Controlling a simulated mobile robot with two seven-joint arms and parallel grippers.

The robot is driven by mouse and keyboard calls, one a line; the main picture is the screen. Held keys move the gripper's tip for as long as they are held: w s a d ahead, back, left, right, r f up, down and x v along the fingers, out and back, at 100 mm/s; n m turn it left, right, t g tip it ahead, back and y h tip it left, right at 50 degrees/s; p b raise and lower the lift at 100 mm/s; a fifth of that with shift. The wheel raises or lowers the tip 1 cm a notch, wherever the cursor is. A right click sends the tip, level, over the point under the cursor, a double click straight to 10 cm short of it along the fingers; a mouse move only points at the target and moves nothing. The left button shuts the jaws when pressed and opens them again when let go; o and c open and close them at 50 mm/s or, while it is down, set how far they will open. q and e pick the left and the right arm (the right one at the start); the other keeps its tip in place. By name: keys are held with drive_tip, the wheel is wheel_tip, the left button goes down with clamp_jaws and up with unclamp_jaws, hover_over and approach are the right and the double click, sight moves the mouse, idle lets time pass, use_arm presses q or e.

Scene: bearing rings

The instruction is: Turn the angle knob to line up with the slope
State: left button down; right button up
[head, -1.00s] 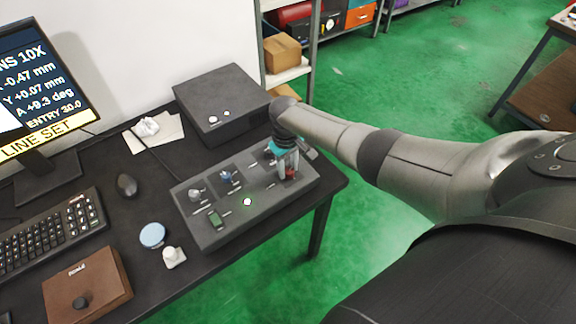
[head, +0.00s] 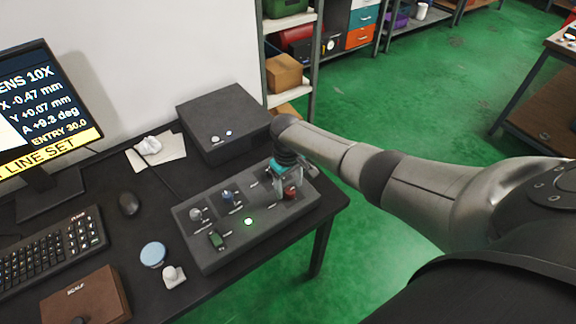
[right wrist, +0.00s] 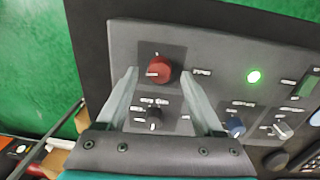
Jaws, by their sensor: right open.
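The grey control panel (head: 262,236) lies on the black desk, with several knobs and switches. My right gripper (right wrist: 160,72) is open over its right end, and also shows in the head view (head: 289,186). In the right wrist view, a red knob (right wrist: 158,68) lies between the fingertips and a black knob (right wrist: 153,117) between the fingers nearer the palm. Neither looks gripped. A blue knob (right wrist: 235,127) is outside the fingers. The labels are too small to tell which is the angle knob. The monitor (head: 40,110) reads A +9.3 deg, ENTRY 30.0 and LINE SET. My left gripper is out of view.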

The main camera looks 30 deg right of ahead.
sight(287, 192)
wheel_tip(287, 192, up, 14)
drive_tip(key=p, duration=0.4)
drive_tip(key=shift+a, duration=0.3)
